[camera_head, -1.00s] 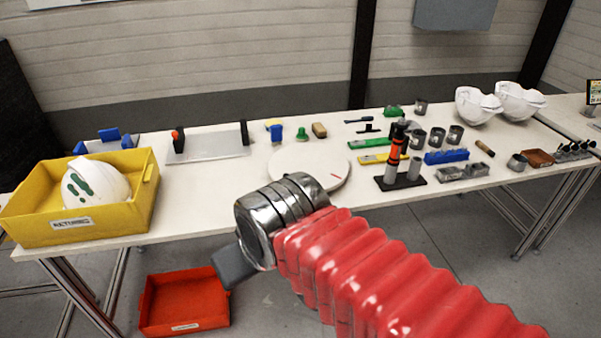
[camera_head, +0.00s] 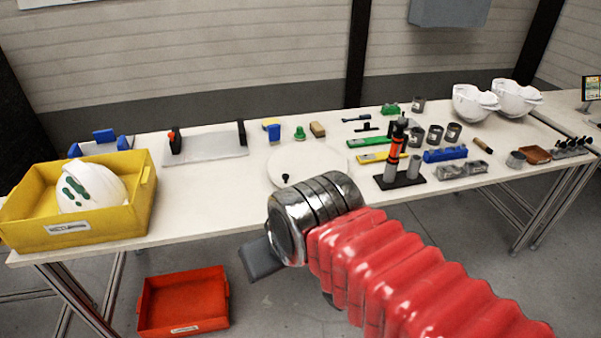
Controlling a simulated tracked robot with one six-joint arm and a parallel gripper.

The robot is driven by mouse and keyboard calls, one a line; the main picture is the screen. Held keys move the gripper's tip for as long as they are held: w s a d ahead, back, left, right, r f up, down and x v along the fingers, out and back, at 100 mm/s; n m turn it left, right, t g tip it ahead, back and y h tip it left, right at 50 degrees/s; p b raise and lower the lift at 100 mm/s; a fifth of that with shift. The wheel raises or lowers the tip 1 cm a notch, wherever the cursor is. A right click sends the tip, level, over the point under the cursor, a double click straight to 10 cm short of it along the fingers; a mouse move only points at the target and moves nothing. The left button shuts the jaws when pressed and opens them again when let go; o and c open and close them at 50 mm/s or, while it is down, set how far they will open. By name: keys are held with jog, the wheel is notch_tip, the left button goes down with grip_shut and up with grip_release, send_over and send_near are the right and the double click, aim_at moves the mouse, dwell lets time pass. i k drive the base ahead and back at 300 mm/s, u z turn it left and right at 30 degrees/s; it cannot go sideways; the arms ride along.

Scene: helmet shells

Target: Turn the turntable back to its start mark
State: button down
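The turntable (camera_head: 300,160) is a flat white disc on the table, in the middle of the view. A small black knob (camera_head: 285,178) stands on its front left part. The red mark seen earlier near its right edge is now hidden behind my metal wrist. My gripper (camera_head: 261,259) shows only as a dark grey part at the left end of the wrist, in front of the table's front edge in the picture. I see no contact with the disc or the knob. Its fingertips cannot be made out.
A yellow bin (camera_head: 110,222) with a white helmet shell (camera_head: 92,188) stands at the table's left end. A red bin (camera_head: 184,300) is on the floor below. An orange and black tool on a stand (camera_head: 394,155) is right of the disc.

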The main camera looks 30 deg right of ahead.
aim_at(292, 164)
jog(key=u, duration=0.05)
jog(key=i, duration=1)
jog(key=z, duration=0.05)
